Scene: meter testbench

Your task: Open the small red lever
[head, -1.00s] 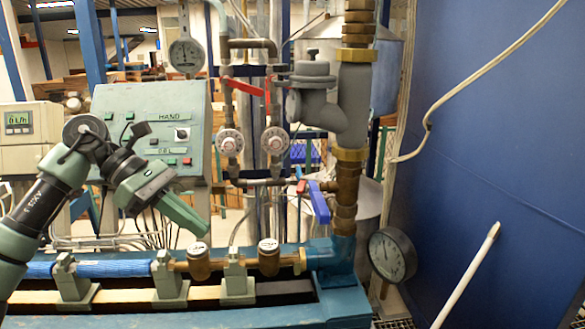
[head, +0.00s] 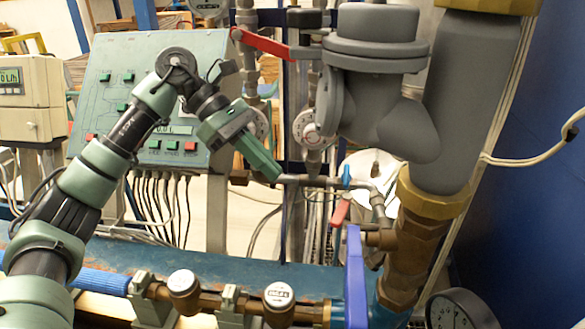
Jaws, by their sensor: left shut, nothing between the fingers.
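A small red lever (head: 340,212) hangs down at a slant from a valve on the thin horizontal pipe (head: 310,182), right of centre in the head view. A small blue handle (head: 346,176) sits just above it. My left gripper (head: 273,174) comes in from the left, its fingers shut and empty and pointing down to the right. Its tips are left of the small red lever and apart from it in the picture, near the left end of the thin pipe. My right gripper is not in view.
A longer red lever (head: 263,43) is above. A large blue lever (head: 355,275) stands upright below right. A thick grey pipe fitting (head: 375,80) fills the upper right. A green control panel (head: 110,75) is behind my left arm. Brass fittings (head: 183,290) line the front pipe.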

